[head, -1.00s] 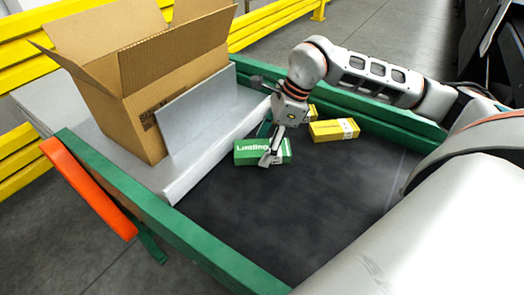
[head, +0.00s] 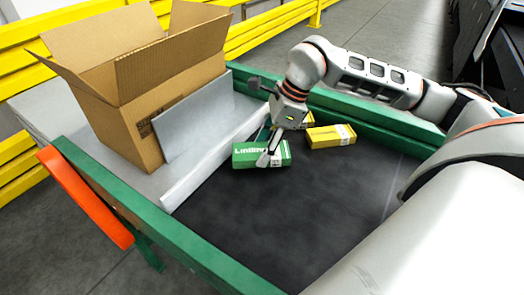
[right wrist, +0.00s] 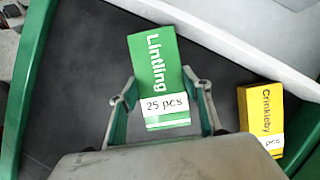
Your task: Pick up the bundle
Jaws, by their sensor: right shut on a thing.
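In the right wrist view the green pack (right wrist: 154,62) shows a white "25 pcs" label. My right gripper (head: 268,154) is shut on the green pack, with one finger on each side of its labelled end. It also shows in the right wrist view (right wrist: 161,88). I cannot tell whether the pack is clear of the belt. My left gripper is not in view.
A yellow "Crinkleby" pack (head: 331,136) lies to the right, with another yellow piece partly hidden behind my gripper. An open cardboard box (head: 183,95) stands on the grey platform at left. Green rails (head: 180,238) border the dark belt (head: 290,215), whose front is clear.

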